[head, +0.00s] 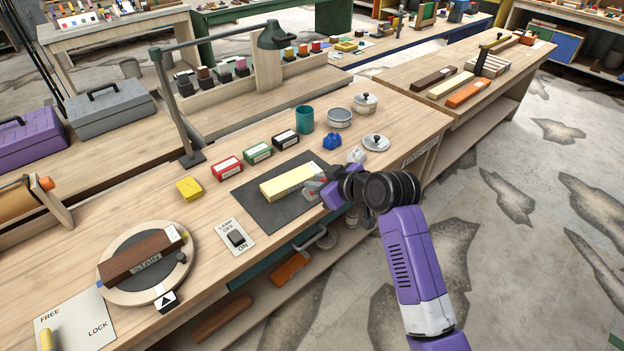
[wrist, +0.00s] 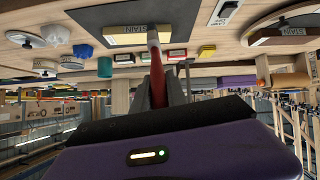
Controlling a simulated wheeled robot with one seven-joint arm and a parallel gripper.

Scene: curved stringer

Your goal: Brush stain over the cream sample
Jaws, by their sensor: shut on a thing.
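The cream sample (head: 288,182) is a pale block lying on a dark mat (head: 262,208) on the workbench. Its side shows the word STAIN in the wrist view (wrist: 118,39). My gripper (head: 326,190) is at the sample's right end, shut on a brush. The brush has a red handle (wrist: 157,88) and a pale tip that overlaps the sample in the wrist view; I cannot tell whether it touches. No darker stain shows clearly on the cream face. My gripper hides part of the brush in the head view.
A dark brown block marked STAIN (head: 145,256) rests on a turntable at left. Red, green and black boxes (head: 286,139), a teal cup (head: 305,118), tins and a loose lid (head: 376,142) stand behind the mat. A lamp (head: 274,36) overhangs the rear. A lamp switch (head: 236,238) is left of the mat.

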